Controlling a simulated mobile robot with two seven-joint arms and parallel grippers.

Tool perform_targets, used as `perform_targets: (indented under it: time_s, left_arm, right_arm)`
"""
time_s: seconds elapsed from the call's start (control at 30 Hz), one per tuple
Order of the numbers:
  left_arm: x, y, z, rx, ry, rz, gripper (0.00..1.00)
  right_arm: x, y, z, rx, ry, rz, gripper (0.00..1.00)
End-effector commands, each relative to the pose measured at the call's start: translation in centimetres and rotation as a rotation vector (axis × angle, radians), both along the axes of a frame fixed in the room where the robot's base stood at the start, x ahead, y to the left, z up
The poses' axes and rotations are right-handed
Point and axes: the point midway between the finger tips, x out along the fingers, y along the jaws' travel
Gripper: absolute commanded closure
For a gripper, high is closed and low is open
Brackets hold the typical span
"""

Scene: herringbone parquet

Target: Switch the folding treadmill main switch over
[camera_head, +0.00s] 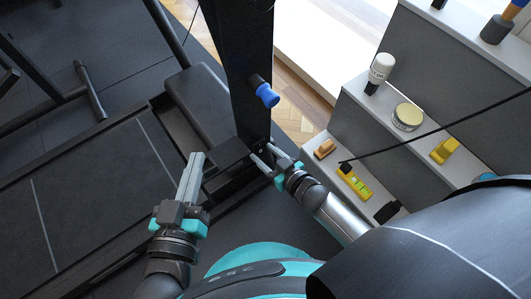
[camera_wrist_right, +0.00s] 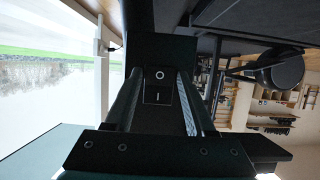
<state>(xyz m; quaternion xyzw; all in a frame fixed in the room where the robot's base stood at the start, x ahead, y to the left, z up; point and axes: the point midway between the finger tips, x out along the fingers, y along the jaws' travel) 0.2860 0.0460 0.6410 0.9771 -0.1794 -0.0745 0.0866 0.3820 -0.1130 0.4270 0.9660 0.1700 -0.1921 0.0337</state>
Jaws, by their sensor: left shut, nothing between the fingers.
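The main switch (camera_wrist_right: 158,86) is a black rocker marked O above and I below, on a dark housing in the right wrist view. Which side is pressed in I cannot tell. In the head view the folding treadmill (camera_head: 95,190) lies at the left, with a black upright (camera_head: 247,50) bearing a blue knob (camera_head: 266,95). My right gripper (camera_head: 268,152) is at the upright's foot, fingers apart and empty. In the right wrist view its fingers (camera_wrist_right: 157,105) stand either side of the switch; contact cannot be told. My left gripper (camera_head: 193,156) is shut and empty over the deck's edge.
At the right, stepped grey shelves hold a white canister (camera_head: 381,68), a round tin (camera_head: 407,116), a yellow item (camera_head: 444,150), a yellow spirit level (camera_head: 354,182) and a tan block (camera_head: 325,149). They stand close to my right arm. A thin dark rod crosses above them.

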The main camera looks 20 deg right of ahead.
Motion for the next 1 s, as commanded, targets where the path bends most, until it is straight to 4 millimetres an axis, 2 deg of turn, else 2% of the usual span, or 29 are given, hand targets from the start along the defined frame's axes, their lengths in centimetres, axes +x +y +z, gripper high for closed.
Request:
perform_targets:
  time_s: [0.07,0.47,0.73,1.0]
  left_arm:
    - [0.00,-0.01,0.01,0.000,0.000,0.000,1.00]
    - [0.00,-0.01,0.00,0.000,0.001,0.000,1.00]
    - [0.00,0.00,-0.03,0.002,0.003,-0.001,1.00]
    - [-0.01,0.02,-0.28,0.007,0.012,-0.001,1.00]
  right_arm:
    - [-0.02,0.00,-0.01,0.000,0.000,0.000,0.55]
    - [-0.03,0.01,-0.02,0.000,0.000,0.000,1.00]
    - [0.05,0.00,-0.23,0.009,-0.019,0.001,1.00]
    - [0.15,0.02,-0.77,0.047,-0.120,0.000,1.00]
